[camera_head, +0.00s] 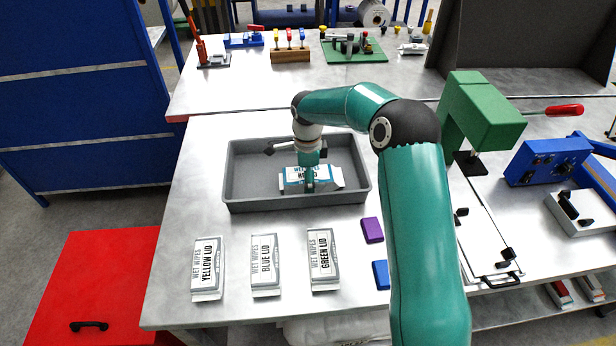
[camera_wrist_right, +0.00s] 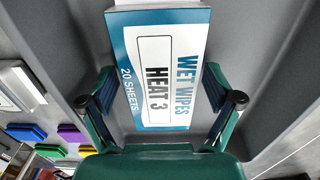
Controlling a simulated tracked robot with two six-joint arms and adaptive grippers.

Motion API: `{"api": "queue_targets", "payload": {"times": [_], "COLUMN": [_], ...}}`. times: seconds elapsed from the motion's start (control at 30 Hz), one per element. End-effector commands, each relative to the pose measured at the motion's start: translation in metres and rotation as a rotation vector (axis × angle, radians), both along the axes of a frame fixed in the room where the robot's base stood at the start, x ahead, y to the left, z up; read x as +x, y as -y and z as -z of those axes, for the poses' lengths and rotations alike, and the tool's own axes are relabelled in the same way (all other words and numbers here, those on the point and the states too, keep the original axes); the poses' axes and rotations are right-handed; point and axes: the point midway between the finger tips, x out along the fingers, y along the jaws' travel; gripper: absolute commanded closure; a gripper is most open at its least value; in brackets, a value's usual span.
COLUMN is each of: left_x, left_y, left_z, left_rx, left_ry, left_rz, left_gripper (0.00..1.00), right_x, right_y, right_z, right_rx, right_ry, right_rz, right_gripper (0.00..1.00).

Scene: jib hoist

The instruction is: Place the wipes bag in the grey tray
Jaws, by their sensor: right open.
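The wipes bag (camera_head: 294,172), white and blue with "WET WIPES HEAT 3" print, lies inside the grey tray (camera_head: 293,203), apparently on its floor, toward the right half. It also shows in the right wrist view (camera_wrist_right: 160,65), label up. My right gripper (camera_head: 309,186) is over the bag in the tray, pointing down. In the right wrist view its open fingers (camera_wrist_right: 163,100) stand on either side of the bag's near part. Whether they touch it I cannot tell. My left gripper is not in view.
Three white wipes boxes, yellow lid (camera_head: 207,268), blue lid (camera_head: 265,265) and green lid (camera_head: 323,258), lie in front of the tray. Purple (camera_head: 372,230) and blue (camera_head: 381,274) blocks lie to the right. A green press (camera_head: 480,110) stands further right. The table left of the tray is clear.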

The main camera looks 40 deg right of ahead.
Motion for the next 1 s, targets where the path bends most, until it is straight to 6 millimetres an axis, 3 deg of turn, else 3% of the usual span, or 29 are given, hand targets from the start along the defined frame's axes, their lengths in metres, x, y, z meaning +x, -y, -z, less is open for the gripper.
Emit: {"api": "queue_targets", "payload": {"times": [0.27, 0.7, 1.0], "left_x": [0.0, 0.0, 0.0], "left_y": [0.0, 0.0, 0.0], "left_z": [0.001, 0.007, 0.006], "left_rx": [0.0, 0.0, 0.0], "left_ry": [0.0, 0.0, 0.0], "left_rz": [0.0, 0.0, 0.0], "left_gripper": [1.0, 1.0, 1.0], "right_x": [0.001, 0.001, 0.001], "right_y": [0.0, -0.001, -0.001], "right_z": [-0.015, -0.099, -0.122], "right_rx": [-0.001, 0.0, 0.0], "right_ry": [0.004, 0.004, 0.0], "right_rz": [-0.001, -0.002, -0.001], "right_gripper": [0.1, 0.1, 0.1]}}
